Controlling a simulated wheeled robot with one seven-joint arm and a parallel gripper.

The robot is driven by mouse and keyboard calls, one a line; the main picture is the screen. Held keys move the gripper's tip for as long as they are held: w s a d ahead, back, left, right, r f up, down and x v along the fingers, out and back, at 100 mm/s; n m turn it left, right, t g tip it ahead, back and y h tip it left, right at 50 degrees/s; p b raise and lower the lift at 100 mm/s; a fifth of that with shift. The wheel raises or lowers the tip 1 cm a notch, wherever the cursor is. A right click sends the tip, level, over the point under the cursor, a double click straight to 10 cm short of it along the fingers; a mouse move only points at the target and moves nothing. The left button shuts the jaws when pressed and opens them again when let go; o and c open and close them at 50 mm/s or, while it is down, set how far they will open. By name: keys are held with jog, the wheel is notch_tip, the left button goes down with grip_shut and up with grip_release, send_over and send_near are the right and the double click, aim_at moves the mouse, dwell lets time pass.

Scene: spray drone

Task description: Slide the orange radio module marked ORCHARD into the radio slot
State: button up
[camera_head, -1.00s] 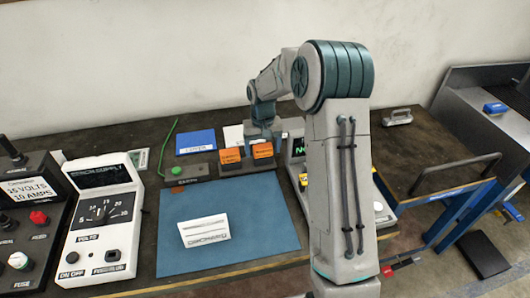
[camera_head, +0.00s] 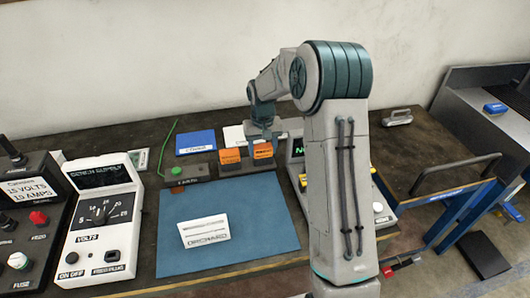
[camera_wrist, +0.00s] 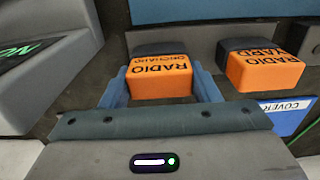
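The orange radio module marked ORCHARD (camera_wrist: 160,76) stands in a dark holder (camera_wrist: 155,46), and it also shows at the right of a pair in the head view (camera_head: 263,151). My gripper (camera_wrist: 162,88) reaches over it with one blue finger at each side. The fingers look spread around the module, and I see no clear grip on it. The gripper also shows above the module in the head view (camera_head: 264,134). A second orange module marked YARD (camera_wrist: 265,72) stands beside it. I cannot make out the radio slot.
A blue mat (camera_head: 225,245) with a white card (camera_head: 204,231) lies in front. A white supply unit (camera_head: 103,220) stands left. A device with a green display (camera_head: 298,150) is close right of the modules, partly behind my arm. A blue COVER label (camera_wrist: 289,106) lies near YARD.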

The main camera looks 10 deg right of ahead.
aim_at(263, 146)
jog(key=shift+r+p, duration=1.9)
jog(key=shift+r, duration=1.15)
